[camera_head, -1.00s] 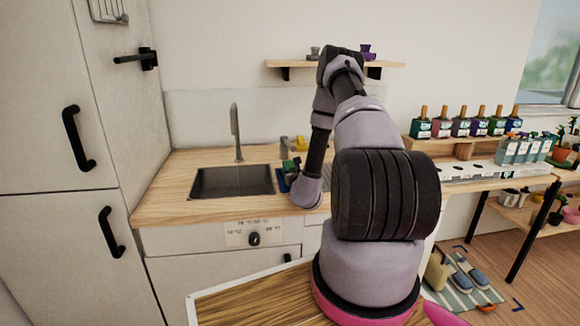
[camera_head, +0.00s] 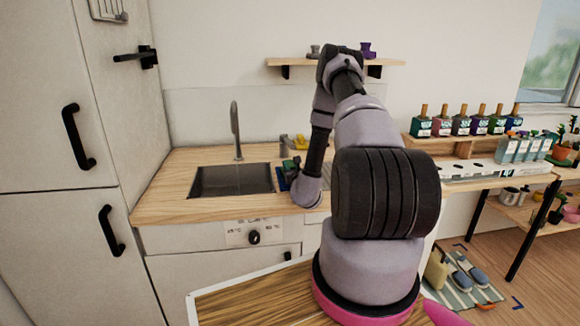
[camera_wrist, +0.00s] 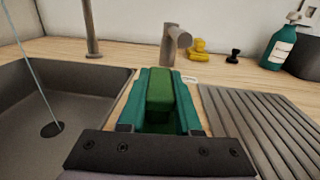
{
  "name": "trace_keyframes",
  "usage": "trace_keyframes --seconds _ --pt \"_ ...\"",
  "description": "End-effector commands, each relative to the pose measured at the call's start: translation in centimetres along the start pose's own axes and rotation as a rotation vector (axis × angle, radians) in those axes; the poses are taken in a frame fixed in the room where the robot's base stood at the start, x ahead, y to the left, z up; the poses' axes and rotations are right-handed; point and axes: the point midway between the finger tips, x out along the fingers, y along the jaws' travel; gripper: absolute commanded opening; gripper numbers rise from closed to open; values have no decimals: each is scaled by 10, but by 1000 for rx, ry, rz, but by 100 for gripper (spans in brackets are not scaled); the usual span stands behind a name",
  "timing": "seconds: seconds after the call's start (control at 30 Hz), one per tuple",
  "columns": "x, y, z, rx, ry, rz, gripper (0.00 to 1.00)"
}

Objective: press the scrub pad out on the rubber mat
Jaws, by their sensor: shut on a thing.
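The scrub pad (camera_wrist: 160,92) is a green block in the middle of the wrist view. My gripper (camera_wrist: 162,100) is shut on it, with teal sides along both flanks of the pad. In the head view my gripper (camera_head: 287,174) is small and partly hidden by my arm, over the counter just right of the sink. The rubber mat appears to be the grey ribbed mat (camera_wrist: 262,125), on the counter to the right of the pad. The pad is apart from this mat, nearer the sink edge. The pad's underside is hidden.
The dark sink (camera_head: 232,180) lies left of my gripper, with a tall faucet (camera_head: 236,130) and a thin stream falling toward its drain. A short grey tap (camera_wrist: 172,45) stands behind the pad. A teal bottle (camera_wrist: 280,47) and yellow object (camera_wrist: 198,46) stand farther back.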

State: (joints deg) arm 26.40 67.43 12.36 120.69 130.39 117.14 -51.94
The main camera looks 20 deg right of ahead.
Motion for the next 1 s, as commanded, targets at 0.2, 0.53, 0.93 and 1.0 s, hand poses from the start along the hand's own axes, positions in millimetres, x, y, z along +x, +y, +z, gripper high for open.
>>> trace_keyframes --seconds 0.2,0.53,0.93,1.0 --pt "0 0 19 0 -3 0 0" --pt "0 0 46 0 -4 -1 0" --pt "0 0 68 1 -3 0 0" --pt "0 0 68 1 -3 0 0"
